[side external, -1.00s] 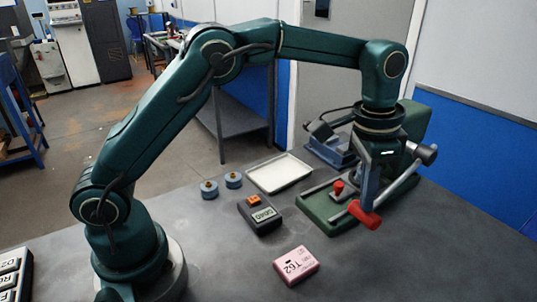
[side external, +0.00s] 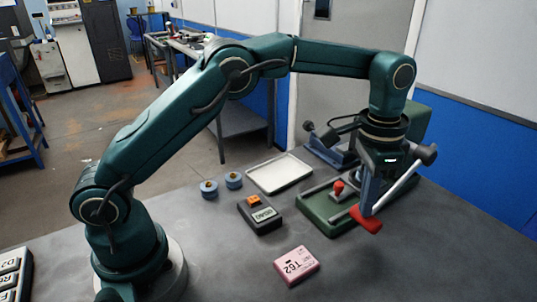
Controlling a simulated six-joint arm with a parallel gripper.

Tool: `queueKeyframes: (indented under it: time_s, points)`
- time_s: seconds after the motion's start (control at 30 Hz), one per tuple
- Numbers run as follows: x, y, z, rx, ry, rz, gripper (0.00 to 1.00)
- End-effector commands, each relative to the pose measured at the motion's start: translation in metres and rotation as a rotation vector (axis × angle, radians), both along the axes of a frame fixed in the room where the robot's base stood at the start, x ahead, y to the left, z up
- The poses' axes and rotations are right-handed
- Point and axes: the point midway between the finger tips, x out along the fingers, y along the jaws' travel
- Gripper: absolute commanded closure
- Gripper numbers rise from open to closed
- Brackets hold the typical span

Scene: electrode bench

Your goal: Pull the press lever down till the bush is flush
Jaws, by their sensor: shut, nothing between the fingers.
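The press has a green column (side external: 420,118) and a green base (side external: 318,212) at the right of the bench. Its lever (side external: 396,190) is a bright rod sloping down towards the camera to a red knob (side external: 366,219). My gripper (side external: 368,205) points down, shut and empty, with its blue-grey fingers close against the lever just above the knob; exact contact cannot be told. A small red piece (side external: 338,187), perhaps the bush, stands upright over the base left of my fingers. How deep it sits is not clear. My wrist hides part of the press head.
A blue-grey vise (side external: 330,147) stands behind. The front right bench is clear.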

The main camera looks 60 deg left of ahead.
Motion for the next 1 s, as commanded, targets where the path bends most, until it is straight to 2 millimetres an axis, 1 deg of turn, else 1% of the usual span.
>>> queueKeyframes:
  time_s: [0.03, 0.47, 1.0]
  points:
    - [-0.001, 0.001, -0.005, 0.009, 0.018, 0.0, 1.0]
    - [0.006, 0.001, -0.019, 0.03, 0.054, 0.001, 1.0]
    - [0.006, 0.002, -0.021, 0.033, 0.059, 0.001, 1.0]
